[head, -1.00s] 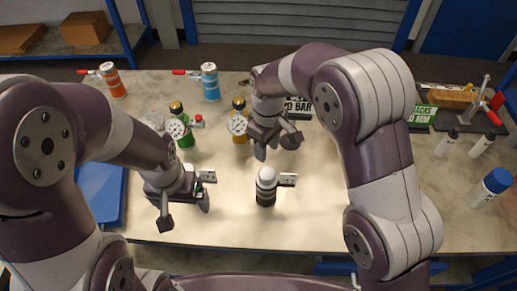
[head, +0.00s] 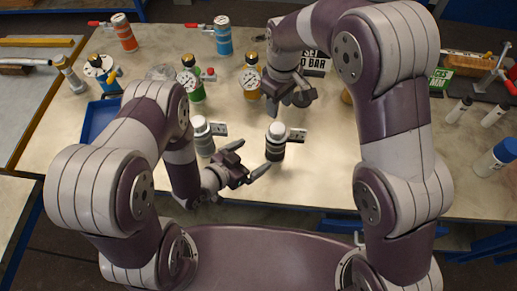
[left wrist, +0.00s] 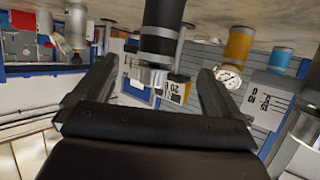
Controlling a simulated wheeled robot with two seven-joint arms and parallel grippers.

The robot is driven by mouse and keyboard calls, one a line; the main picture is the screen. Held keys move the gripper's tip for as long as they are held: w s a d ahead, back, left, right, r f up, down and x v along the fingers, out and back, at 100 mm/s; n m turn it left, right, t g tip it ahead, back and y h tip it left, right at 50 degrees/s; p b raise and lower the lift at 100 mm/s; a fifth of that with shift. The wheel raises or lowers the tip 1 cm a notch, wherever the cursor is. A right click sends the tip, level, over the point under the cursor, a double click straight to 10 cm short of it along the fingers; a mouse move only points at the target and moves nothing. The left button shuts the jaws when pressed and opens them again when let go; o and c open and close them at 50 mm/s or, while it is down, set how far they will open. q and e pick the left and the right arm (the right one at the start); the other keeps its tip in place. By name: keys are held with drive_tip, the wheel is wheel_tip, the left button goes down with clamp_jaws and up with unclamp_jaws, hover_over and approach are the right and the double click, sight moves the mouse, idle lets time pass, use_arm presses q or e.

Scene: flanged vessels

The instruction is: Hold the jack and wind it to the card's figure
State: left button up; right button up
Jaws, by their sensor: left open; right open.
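The likely jack is a dark upright cylinder (head: 275,146) with a white top, standing near the table's front middle. A small plate or card (head: 297,134) is beside it, its figure too small to read. My left gripper (head: 252,160) is open just left of and in front of it, empty. In the left wrist view, which is upside down, the dark cylinder (left wrist: 160,45) shows beyond and between the open fingers (left wrist: 155,85). My right gripper (head: 288,98) is open above the table, behind the dark cylinder. What lies under it is partly hidden.
A grey-topped cylinder (head: 203,136) with a similar card stands to the left. Green (head: 195,90) and orange (head: 250,84) vessels with gauges stand behind. A sign (head: 315,62) is partly hidden by my right arm. White bottles (head: 460,110) stand at the right.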

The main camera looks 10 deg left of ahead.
sight(275, 142)
use_arm(q)
drive_tip(key=x, duration=1.1)
drive_tip(key=shift+d, duration=0.1)
drive_tip(key=c, duration=1.7)
drive_tip(key=shift+o, duration=0.2)
